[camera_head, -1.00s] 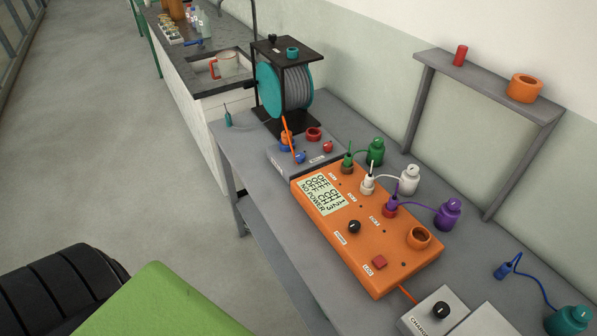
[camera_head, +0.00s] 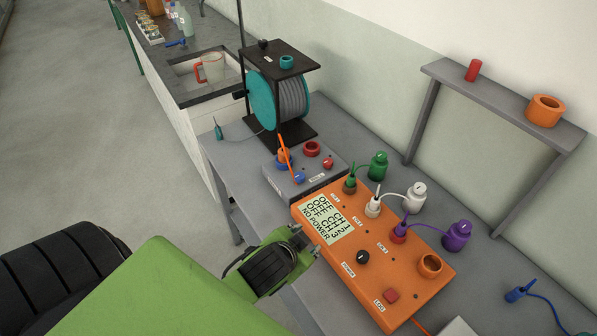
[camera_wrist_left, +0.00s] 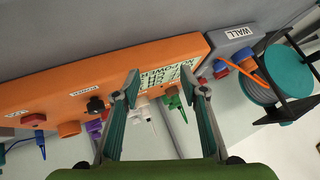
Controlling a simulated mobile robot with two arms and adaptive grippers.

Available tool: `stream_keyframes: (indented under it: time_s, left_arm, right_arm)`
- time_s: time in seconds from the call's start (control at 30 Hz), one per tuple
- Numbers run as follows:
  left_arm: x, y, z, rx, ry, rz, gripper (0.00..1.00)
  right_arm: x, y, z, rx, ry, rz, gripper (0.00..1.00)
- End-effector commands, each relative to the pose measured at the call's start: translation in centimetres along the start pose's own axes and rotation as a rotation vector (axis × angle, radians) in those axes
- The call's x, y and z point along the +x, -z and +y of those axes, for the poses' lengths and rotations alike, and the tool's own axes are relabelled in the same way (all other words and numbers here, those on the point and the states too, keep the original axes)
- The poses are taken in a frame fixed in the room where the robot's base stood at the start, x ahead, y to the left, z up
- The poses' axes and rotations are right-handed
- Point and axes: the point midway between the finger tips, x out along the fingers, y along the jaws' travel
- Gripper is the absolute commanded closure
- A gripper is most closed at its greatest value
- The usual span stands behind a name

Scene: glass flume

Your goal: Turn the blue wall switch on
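The grey wall box (camera_head: 322,184) sits on the bench past the far end of the orange power unit. The small blue wall switch (camera_head: 298,177) is on its near side, below an orange plug (camera_head: 283,158). In the left wrist view the box (camera_wrist_left: 236,40) carries a "WALL" label, and the blue switch (camera_wrist_left: 221,67) shows to the right of my fingers. My left gripper (camera_head: 310,243) is by the bench's front edge, beside the orange unit and apart from the switch. Its two fingers (camera_wrist_left: 163,80) are spread with nothing held. My right gripper is not in view.
The orange unit (camera_head: 350,261) has a display reading "NO POWER", with green, white and purple plugs on it. A teal cable reel (camera_head: 262,100) in a black frame stands behind the wall box. A grey shelf (camera_head: 500,98) rises at the back. The floor at left is clear.

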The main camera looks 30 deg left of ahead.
Motion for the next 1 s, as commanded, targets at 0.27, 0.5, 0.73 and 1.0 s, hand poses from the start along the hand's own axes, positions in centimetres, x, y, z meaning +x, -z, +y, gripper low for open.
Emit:
stream_keyframes:
  time_s: [0.27,0.5,0.73,1.0]
  left_arm:
    - [-8.0,24.7,-6.0,0.440,0.342,0.776,0.61]
    - [-13.8,33.0,1.1,1.087,0.431,1.286,0.61]
    - [-9.7,28.2,5.8,1.894,0.285,1.407,0.61]
    - [1.1,17.1,-7.0,2.670,-0.153,0.878,0.61]
  right_arm:
    - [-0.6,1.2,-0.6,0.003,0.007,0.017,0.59]
    - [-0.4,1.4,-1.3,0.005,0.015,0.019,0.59]
    - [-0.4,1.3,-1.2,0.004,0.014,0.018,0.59]
    - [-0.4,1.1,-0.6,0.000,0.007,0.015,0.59]
